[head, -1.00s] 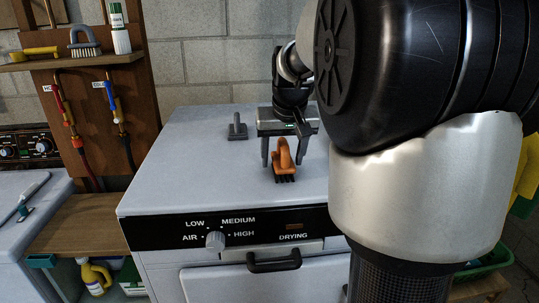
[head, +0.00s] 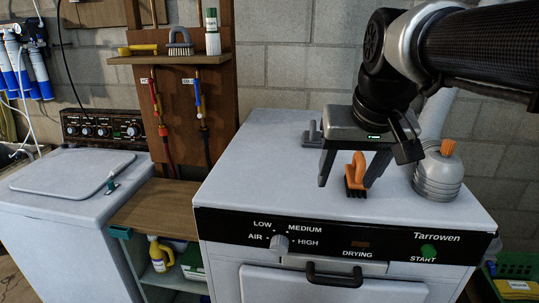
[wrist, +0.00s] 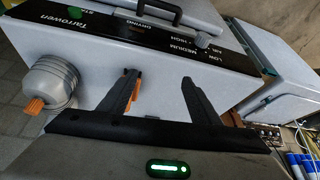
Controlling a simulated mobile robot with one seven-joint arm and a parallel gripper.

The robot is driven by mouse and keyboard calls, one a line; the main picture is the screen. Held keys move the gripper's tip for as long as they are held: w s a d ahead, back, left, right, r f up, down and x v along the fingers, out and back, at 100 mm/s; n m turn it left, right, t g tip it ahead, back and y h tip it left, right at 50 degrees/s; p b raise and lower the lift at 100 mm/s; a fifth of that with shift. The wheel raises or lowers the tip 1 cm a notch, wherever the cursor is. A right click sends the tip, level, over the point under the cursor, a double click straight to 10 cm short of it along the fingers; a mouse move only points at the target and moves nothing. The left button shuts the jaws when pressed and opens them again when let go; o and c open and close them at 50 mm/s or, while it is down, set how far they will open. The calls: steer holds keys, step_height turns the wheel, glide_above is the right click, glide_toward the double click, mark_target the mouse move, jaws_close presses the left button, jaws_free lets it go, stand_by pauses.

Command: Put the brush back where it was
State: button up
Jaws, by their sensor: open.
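In the wrist view my open gripper (wrist: 161,78) shows with the orange handle (wrist: 133,97) partly hidden behind one finger. A grey brush-like object (head: 312,135) sits farther back on the dryer. A wooden shelf (head: 134,60) holds a grey brush (head: 180,42) and a yellow-handled brush (head: 139,49).
A grey ribbed container with an orange cap (head: 438,172) stands right of my gripper. A white bottle (head: 212,32) stands on the shelf. A washer (head: 50,185) stands left, and the dryer's left top is clear.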

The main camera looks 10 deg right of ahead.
steer(key=s+a+f+n, duration=0.1)
steer(key=s+a+f, duration=0.4)
steer(key=s+f, duration=0.3)
steer(key=s, duration=0.2)
steer(key=shift+s+a+f+n+t, duration=0.2)
steer(key=shift+s+a+n+t, duration=0.1)
steer(key=shift+a+n, duration=0.1)
steer(key=shift+d, duration=0.15)
